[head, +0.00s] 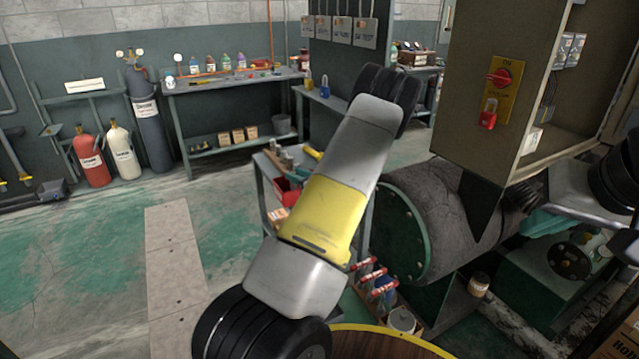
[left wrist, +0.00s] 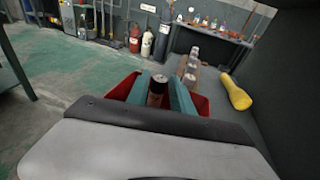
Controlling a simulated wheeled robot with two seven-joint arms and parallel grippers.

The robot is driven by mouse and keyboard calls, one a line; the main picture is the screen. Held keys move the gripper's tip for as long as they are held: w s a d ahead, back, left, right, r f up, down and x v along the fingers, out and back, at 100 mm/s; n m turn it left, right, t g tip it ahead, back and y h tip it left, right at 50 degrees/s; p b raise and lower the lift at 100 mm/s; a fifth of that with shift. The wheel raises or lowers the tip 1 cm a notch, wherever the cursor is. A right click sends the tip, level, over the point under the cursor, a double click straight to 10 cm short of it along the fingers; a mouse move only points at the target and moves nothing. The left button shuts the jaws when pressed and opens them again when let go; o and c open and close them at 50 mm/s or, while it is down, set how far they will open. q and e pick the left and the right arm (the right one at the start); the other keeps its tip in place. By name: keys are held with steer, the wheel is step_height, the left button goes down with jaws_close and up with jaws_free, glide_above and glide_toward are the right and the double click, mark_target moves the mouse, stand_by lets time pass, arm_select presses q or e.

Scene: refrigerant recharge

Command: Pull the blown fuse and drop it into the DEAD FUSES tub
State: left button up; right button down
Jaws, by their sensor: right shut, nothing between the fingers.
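The red tub (head: 286,191) stands on the cart at mid-left, partly hidden by my left arm; I cannot read its label. In the left wrist view its red walls (left wrist: 201,106) show on both sides of the fingers. My left gripper (left wrist: 160,92) is shut on a dark cylindrical fuse (left wrist: 156,94) with a brownish body, held upright above or within the tub; I cannot tell its exact height. My right gripper (head: 541,222) is shut and empty below the open electrical cabinet (head: 480,110).
Grey-capped pieces (left wrist: 190,68) on a wooden holder and a yellow-handled item (left wrist: 235,92) lie beside the tub on the cart. The cabinet has a red switch (head: 500,77) and red padlock (head: 488,115). A large dark cylinder (head: 445,215) lies below it. The left floor is clear.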

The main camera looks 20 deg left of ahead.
arm_select(q)
steer(key=shift+o, duration=1.4)
steer(key=v, duration=0.8)
steer(key=shift+a, duration=0.1)
